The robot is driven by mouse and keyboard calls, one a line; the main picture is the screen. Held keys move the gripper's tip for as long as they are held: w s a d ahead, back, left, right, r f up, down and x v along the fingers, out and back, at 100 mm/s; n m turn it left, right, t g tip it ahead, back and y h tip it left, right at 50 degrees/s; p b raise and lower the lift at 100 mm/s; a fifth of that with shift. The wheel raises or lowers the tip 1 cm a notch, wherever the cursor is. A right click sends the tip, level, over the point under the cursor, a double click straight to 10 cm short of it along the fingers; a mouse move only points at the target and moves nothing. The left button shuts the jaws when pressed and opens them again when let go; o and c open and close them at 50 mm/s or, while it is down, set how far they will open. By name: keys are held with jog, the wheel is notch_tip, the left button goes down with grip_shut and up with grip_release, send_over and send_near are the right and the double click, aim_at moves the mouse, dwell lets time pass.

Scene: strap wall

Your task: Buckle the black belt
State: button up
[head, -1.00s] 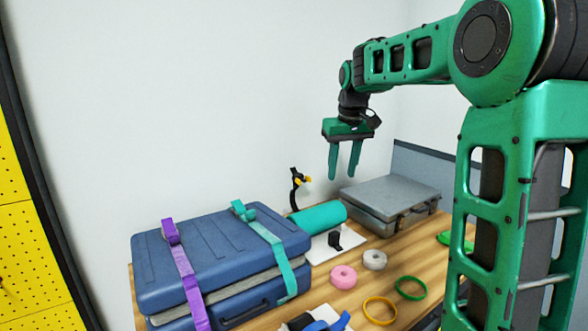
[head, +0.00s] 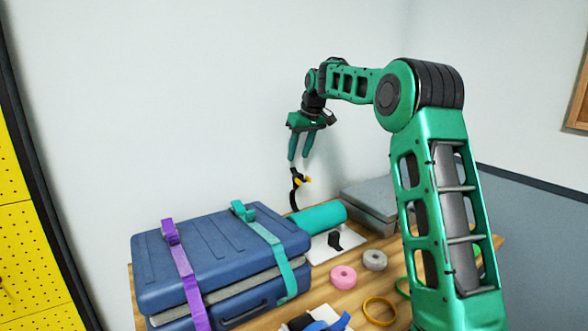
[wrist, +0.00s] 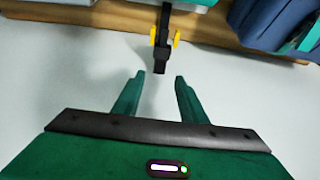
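The black belt (head: 294,191) rises behind the teal roll (head: 323,216), with yellow pieces (head: 305,180) on it and its upper end standing free. A black piece (head: 335,240) sits in front of the roll on a white board (head: 318,252); I cannot tell whether it is the belt's other end. My gripper (head: 299,159) is open and empty, just above the belt's upper end. In the wrist view the belt (wrist: 162,45) hangs between yellow pieces (wrist: 176,38), and its end lies beyond the gap between my open fingers (wrist: 152,80), apart from them.
A blue suitcase (head: 215,250) with purple and teal straps stands at left. A grey case (head: 360,196) is behind my arm at right. A pink roll (head: 343,276), a grey roll (head: 375,260) and a yellow ring (head: 380,310) lie on the wooden table. The wall is close behind.

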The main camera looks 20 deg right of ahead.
aim_at(295, 169)
jog(key=shift+x, duration=3.15)
jog(key=shift+s+d, duration=0.1)
grip_shut()
